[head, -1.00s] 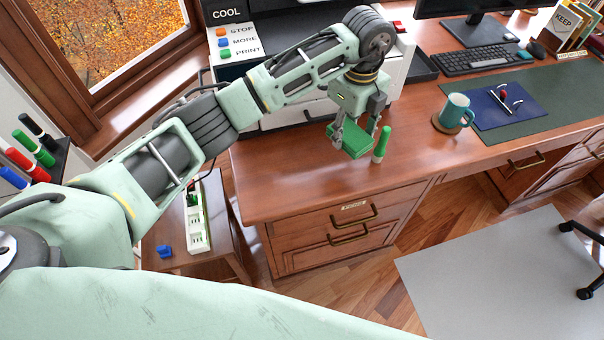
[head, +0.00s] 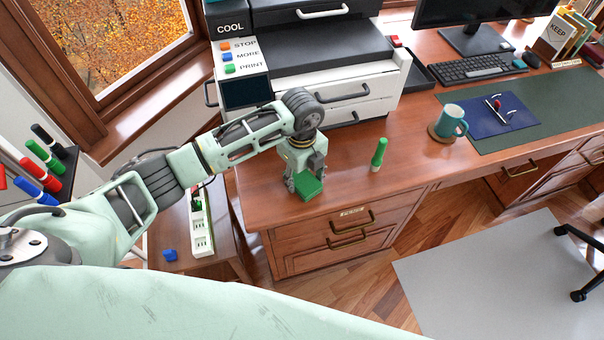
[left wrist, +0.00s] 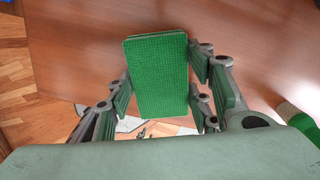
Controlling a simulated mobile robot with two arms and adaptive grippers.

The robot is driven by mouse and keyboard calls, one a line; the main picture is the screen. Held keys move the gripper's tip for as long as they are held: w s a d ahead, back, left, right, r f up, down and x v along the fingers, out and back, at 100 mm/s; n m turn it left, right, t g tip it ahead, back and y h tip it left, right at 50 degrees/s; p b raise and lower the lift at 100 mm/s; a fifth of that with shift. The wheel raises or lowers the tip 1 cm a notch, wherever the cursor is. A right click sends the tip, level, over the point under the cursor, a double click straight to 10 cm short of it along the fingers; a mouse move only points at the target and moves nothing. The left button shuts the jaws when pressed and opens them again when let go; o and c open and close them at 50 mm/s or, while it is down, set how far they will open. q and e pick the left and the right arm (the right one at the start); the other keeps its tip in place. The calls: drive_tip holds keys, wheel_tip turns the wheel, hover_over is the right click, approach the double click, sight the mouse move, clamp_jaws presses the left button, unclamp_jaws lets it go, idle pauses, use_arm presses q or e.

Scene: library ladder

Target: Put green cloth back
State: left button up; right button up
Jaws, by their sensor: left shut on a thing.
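The green cloth (head: 308,187) is a small folded rectangular block. It also shows in the left wrist view (left wrist: 158,75), between the finger pads. My left gripper (head: 304,180) is shut on it, over the left part of the wooden desk (head: 262,205). I cannot tell whether the cloth touches the desk top. My right gripper is not in view.
A white printer (head: 370,85) stands behind the gripper. A teal mug (head: 452,121) sits on a coaster further right. A low side table (head: 185,258) holds a power strip (head: 202,225) and a blue piece (head: 169,255).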

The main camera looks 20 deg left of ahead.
sight(302, 177)
use_arm(q)
drive_tip(key=shift+f, duration=0.2)
drive_tip(key=o, duration=1)
drive_tip(key=shift+r, duration=0.1)
drive_tip(key=shift+r, duration=0.25)
wheel_tip(302, 177, up, 12)
drive_tip(key=shift+f+b, duration=0.15)
drive_tip(key=shift+b, duration=0.95)
